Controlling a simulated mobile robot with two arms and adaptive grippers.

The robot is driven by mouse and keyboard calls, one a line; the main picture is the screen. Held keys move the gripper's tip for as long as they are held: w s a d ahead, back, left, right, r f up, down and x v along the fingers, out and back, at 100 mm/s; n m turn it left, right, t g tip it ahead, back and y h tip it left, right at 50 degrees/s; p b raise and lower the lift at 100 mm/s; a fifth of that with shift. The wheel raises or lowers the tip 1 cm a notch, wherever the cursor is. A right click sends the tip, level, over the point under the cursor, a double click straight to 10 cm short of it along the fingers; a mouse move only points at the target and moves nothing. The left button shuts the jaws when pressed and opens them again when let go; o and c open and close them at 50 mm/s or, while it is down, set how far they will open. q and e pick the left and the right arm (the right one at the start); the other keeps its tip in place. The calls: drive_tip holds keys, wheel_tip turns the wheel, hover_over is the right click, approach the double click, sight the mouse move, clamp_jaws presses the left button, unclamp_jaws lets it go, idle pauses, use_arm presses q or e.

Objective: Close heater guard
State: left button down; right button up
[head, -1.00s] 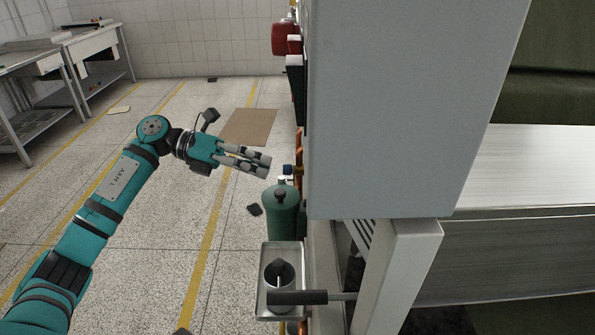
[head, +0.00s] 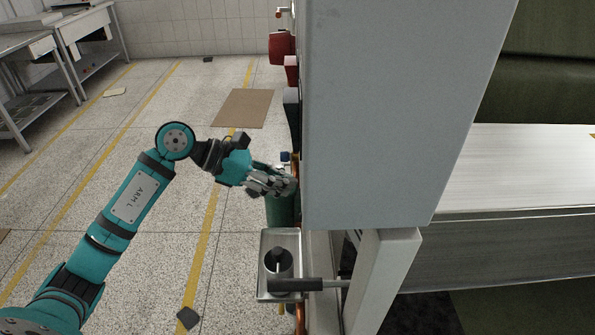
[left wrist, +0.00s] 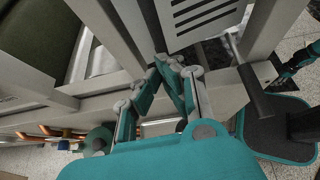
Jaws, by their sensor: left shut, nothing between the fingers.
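My left gripper (head: 285,184) is shut and empty, in front of a green cylinder (head: 283,212) beside the large grey cabinet. In the left wrist view its fingers (left wrist: 163,66) come together below a pale slotted panel (left wrist: 196,18). That panel may be the heater guard, but I cannot tell for sure. A dark handle (head: 297,285) on a short rod sticks out from the machine's frame, below the gripper in the head view. It also shows in the left wrist view (left wrist: 254,90), right of the fingers and apart from them. My right gripper is not in view.
The grey cabinet (head: 395,110) fills the middle of the head view. A metal tray (head: 265,240) with a steel cup (head: 278,263) sits beside the frame. A grey leg (head: 385,270) stands right of the handle.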

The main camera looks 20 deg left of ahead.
use_arm(q)
drive_tip(key=d, duration=0.1)
drive_tip(key=w+d+p, duration=0.1)
drive_tip(key=d, duration=0.1)
drive_tip(key=shift+w+r, duration=0.1)
drive_tip(key=shift+w, duration=0.1)
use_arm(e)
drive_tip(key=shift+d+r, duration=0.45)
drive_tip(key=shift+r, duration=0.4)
